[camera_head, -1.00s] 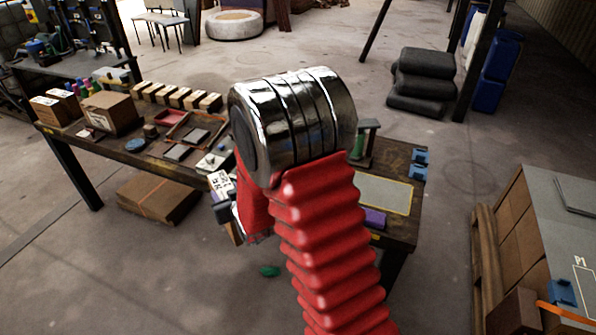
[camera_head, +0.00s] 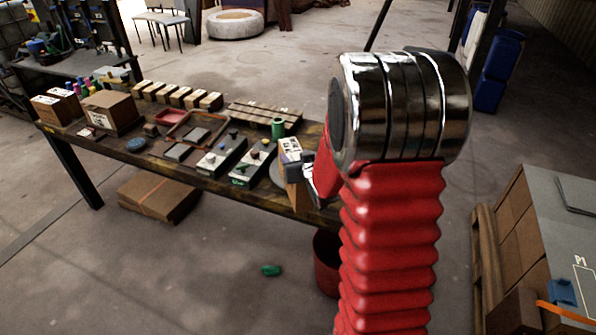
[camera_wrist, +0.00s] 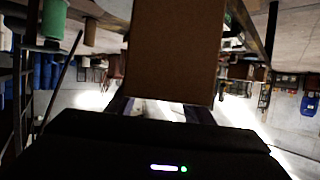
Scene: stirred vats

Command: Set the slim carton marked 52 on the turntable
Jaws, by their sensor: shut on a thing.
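My gripper (camera_head: 307,173) is shut on a slim brown carton (camera_head: 293,190) with a white printed label near its top. The marking is too small to read. The carton stands roughly upright at the near edge of the workbench. In the wrist view the carton (camera_wrist: 175,50) fills the upper middle as a plain brown face. A grey round disc (camera_head: 276,172), which looks like the turntable, shows just left of the carton and is partly hidden by it. I cannot tell whether the carton touches the disc.
On the workbench, control boxes with knobs (camera_head: 240,168) stand left of the disc. A green cylinder (camera_head: 278,128) and a slatted wooden rack (camera_head: 262,114) are behind it. Several small boxes (camera_head: 175,97) line the back. A red bin (camera_head: 326,262) stands on the floor below.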

